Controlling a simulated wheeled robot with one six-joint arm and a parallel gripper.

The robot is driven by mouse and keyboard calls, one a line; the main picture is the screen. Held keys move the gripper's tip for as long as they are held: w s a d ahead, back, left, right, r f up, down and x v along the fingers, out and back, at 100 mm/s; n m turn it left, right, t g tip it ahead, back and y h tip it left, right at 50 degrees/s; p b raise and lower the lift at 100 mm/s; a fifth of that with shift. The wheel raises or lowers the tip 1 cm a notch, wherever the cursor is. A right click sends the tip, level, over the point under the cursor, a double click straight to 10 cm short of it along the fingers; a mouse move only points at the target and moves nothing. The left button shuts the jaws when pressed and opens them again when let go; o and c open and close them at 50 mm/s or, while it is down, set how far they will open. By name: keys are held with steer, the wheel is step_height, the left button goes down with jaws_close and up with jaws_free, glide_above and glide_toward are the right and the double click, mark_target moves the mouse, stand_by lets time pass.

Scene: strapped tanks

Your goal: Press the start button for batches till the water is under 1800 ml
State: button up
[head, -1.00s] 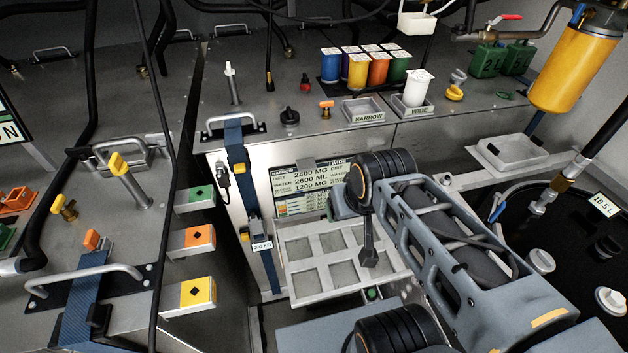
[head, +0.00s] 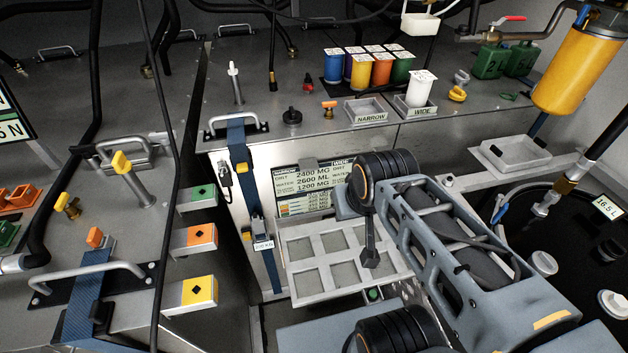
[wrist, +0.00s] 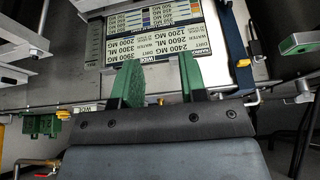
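The readout panel (head: 305,182) on the metal cabinet front has NARROW and WIDE headings. Its visible water line reads 2600 ML, with 2400 MG above and 1200 MG below; my arm covers its right part. In the wrist view the panel (wrist: 160,35) is upside down and a second column seems to read 3300 ML for water. A small round green button (head: 374,294) shows below the pale grid tray; I cannot tell if it is the start button. My gripper (wrist: 161,85) has two green fingers, apart and empty, before the panel; the head view hides it.
The pale grid tray (head: 335,262) juts out below the panel. Blocks with green (head: 198,197), orange (head: 195,238) and yellow (head: 191,294) ends stick out at its left. A blue strap (head: 237,145) runs down the cabinet. Several coloured cups (head: 382,70) stand on top.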

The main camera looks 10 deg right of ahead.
jaws_close()
stand_by(1.2)
